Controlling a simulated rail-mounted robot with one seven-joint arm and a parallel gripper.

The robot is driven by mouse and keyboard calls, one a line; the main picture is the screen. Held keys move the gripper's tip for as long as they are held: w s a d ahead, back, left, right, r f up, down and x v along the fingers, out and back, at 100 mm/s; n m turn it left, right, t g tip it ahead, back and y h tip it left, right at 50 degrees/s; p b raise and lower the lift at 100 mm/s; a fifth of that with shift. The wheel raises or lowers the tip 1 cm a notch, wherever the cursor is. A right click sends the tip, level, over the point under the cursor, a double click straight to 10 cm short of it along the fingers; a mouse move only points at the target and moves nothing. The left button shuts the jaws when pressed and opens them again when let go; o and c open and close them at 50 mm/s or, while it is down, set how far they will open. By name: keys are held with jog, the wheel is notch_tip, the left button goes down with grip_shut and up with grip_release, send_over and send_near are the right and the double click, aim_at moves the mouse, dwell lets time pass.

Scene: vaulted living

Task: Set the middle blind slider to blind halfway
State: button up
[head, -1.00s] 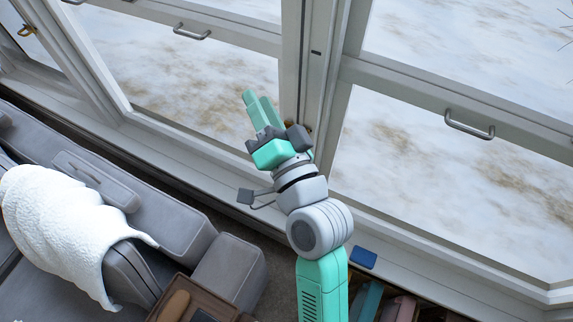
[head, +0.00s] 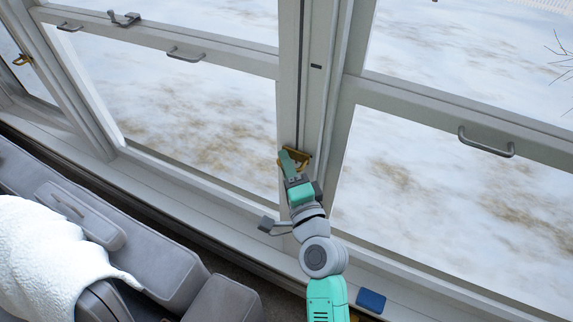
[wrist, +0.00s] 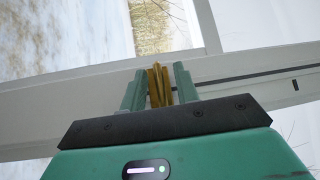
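The middle blind slider is a small brass-coloured piece (head: 304,158) on the grey-white window post in the middle of the head view. My gripper (head: 290,160) is at it, its fingers partly covering it. In the wrist view the brass slider (wrist: 159,88) stands between the two green fingertips of my gripper (wrist: 159,84), one finger on each side. It fills most or all of the gap, but I cannot tell whether both fingers press on it. No blind cloth is distinguishable over the glass.
Another brass piece (head: 22,60) sits on the far-left post. Window handles (head: 486,143) stick out from the sash rails. A grey sofa (head: 150,225) with a white throw (head: 45,260) fills the lower left. A blue object (head: 371,300) lies on the sill.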

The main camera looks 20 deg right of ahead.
jog(key=shift+w, duration=0.1)
grip_shut()
jog(key=shift+r, duration=0.1)
